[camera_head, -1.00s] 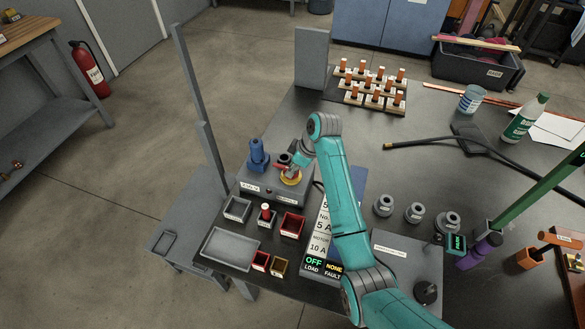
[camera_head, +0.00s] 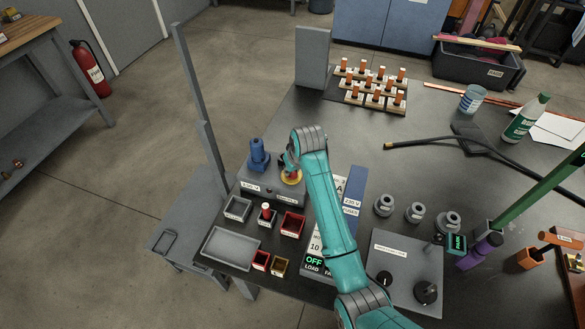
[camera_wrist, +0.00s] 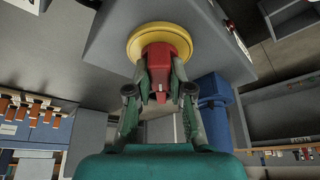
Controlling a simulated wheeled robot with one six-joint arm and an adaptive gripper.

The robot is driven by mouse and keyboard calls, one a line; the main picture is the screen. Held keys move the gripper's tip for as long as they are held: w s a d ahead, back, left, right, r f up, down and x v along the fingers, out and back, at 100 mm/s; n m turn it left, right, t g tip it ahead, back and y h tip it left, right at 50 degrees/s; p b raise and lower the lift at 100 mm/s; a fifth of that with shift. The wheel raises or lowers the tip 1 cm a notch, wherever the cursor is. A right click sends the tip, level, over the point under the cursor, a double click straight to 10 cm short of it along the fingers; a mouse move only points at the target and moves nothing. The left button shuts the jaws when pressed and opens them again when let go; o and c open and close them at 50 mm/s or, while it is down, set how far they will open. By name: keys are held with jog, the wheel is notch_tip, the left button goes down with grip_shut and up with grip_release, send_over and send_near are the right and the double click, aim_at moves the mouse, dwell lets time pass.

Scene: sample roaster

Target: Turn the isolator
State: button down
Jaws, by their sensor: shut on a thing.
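The isolator is a red handle on a yellow round plate (camera_head: 291,180) on top of a grey box (camera_head: 262,192). In the wrist view the red handle (camera_wrist: 165,62) stands out from the yellow plate (camera_wrist: 133,45). My gripper (camera_wrist: 160,82) is shut on the red handle, with one finger on each side of it. In the head view my gripper (camera_head: 293,163) is over the isolator and my wrist hides part of the handle. The display panel beside it shows a green OFF (camera_head: 314,261) above LOAD; my forearm covers part of this panel.
Small trays (camera_head: 237,208) and a red bin (camera_head: 291,224) lie in front. A grey upright post (camera_head: 200,110) rises at the left edge. Open tabletop lies behind, to the right.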

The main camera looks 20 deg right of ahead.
jog(key=m+h, duration=0.1)
jog(key=m, duration=0.3)
jog(key=shift+a+h, duration=0.15)
jog(key=shift+h, duration=0.25)
jog(key=shift+m+g+h, duration=0.3)
jog(key=shift+m+h, duration=0.4)
jog(key=shift+m, duration=1.5)
jog(key=c, duration=1)
grip_release()
jog(key=shift+c, duration=0.2)
